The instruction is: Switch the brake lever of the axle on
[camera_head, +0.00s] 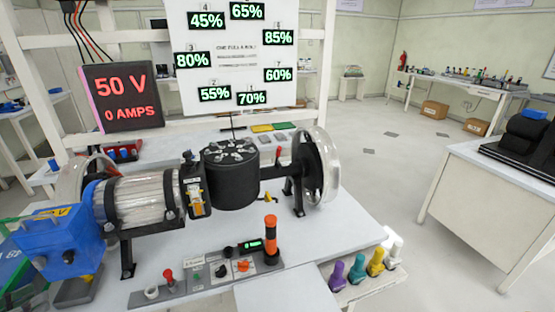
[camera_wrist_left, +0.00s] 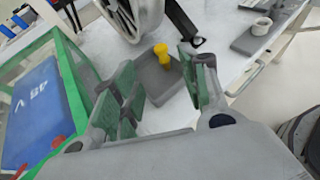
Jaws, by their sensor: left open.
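The axle rig stands on the white table, with a black drum (camera_head: 231,172), a ribbed silver cylinder (camera_head: 140,200) and a clear-rimmed wheel (camera_head: 318,165). A yellow knob (camera_wrist_left: 161,50) stands on a grey base (camera_wrist_left: 158,82) below a wheel (camera_wrist_left: 130,12) in the left wrist view. I cannot tell for certain whether this knob is the brake lever. My left gripper (camera_wrist_left: 162,88) is open and empty, its green-padded fingers on either side of the view of the grey base. I cannot make it out clearly in the head view. My right gripper is not in view.
A green-framed blue 48 V box (camera_wrist_left: 38,105) stands close left of my left gripper. A control panel (camera_head: 215,275) with an orange-black post (camera_head: 271,238) lies at the table's front. A display (camera_head: 122,97) reads 50 V, 0 AMPS. Several coloured pegs (camera_head: 357,268) stand at right.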

